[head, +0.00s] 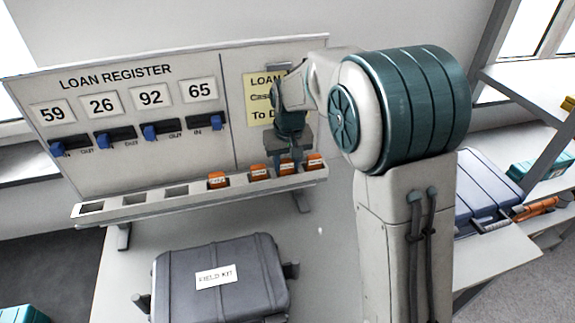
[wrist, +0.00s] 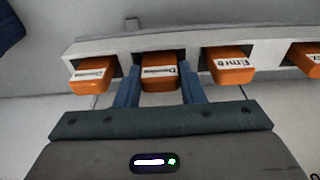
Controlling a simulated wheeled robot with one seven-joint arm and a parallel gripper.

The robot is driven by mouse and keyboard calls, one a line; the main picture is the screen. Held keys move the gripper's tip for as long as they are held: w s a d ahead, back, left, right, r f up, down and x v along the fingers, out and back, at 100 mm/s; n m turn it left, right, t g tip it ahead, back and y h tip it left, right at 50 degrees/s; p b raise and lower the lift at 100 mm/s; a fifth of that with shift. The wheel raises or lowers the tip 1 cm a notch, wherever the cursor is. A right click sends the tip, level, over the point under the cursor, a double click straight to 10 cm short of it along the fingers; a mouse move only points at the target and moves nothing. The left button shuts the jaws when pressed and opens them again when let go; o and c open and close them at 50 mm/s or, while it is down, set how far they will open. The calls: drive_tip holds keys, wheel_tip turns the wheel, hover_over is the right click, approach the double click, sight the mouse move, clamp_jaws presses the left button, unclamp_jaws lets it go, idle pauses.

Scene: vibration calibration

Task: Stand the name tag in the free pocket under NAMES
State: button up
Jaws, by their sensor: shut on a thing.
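My gripper (head: 287,160) is shut on an orange tag (wrist: 160,72) with a white label, its two blue fingers on either side of it in the wrist view. The label's writing is too small to read surely. The held tag is at the pocket rail (head: 150,196), in line with the other tags; I cannot tell whether it is lifted. Other orange tags stand in the rail: two left of my gripper (head: 217,180) (head: 259,172) and one right of it (head: 315,161). Several pockets at the rail's left (head: 132,199) look empty. No NAMES heading is readable.
The LOAN REGISTER board (head: 150,150) rises behind the rail, with number cards and blue switches. A yellow notice (head: 256,100) is partly hidden by my arm. A grey FIELD KIT case (head: 215,300) stands in front. A blue case (head: 485,190) is at right.

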drive_tip(key=o, duration=1)
drive_tip(key=shift+c, duration=0.2)
wheel_tip(320, 180, up, 12)
drive_tip(key=s+b, duration=0.1)
drive_tip(key=shift+s+d, duration=0.35)
drive_tip(key=shift+s, duration=0.05)
drive_tip(key=s+d+f+m, duration=0.1)
drive_tip(key=s+d+f, duration=0.1)
drive_tip(key=s+d, duration=0.3)
drive_tip(key=s+d+f+m+t, duration=0.1)
drive_tip(key=s+d, duration=0.4)
drive_tip(key=s, duration=0.6)
drive_tip(key=s+d+f+m, duration=0.1)
drive_tip(key=s+d+f, duration=0.2)
drive_tip(key=s+d, duration=0.2)
drive_tip(key=shift+s+d+f+t, duration=0.15)
drive_tip(key=shift+s+t, duration=0.15)
drive_tip(key=shift+s, duration=1.25)
